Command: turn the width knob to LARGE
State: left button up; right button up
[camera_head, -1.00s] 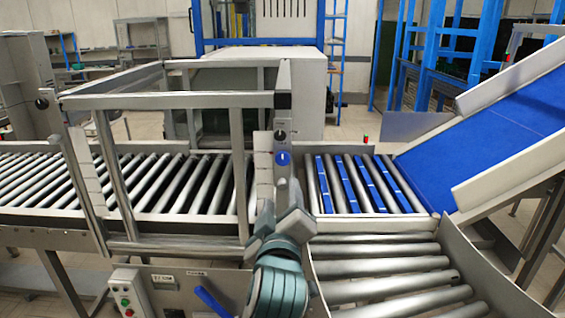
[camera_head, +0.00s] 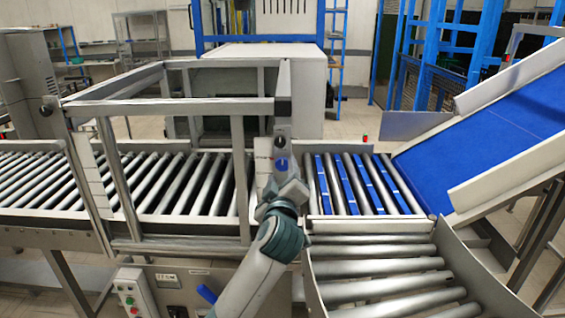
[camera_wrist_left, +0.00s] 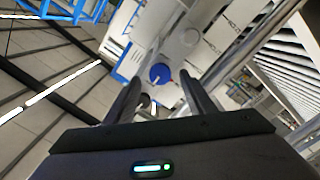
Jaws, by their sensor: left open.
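The blue width knob (camera_head: 282,163) sits on a narrow upright grey panel at the right end of the frame over the rollers. It also shows in the left wrist view (camera_wrist_left: 160,74), with a pale pointer mark on its face. Its scale and the word LARGE are too small to read. My left gripper (camera_head: 281,184) is just below and in front of the knob in the head view. In the left wrist view its two dark fingers are open, with the knob between their tips in the picture. I cannot tell whether they touch it. My right gripper is not in view.
A grey metal frame (camera_head: 170,105) stands over the roller conveyor (camera_head: 185,185) left of the panel. A blue belt (camera_head: 490,140) slopes up at the right. A control box (camera_head: 132,295) with buttons and a blue lever (camera_head: 206,293) are low in front.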

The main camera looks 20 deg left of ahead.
aim_at(283, 166)
pick_arm(q)
jog(key=shift+p+x, duration=0.45)
jog(key=shift+x, duration=1.4)
jog(key=c, duration=1.1)
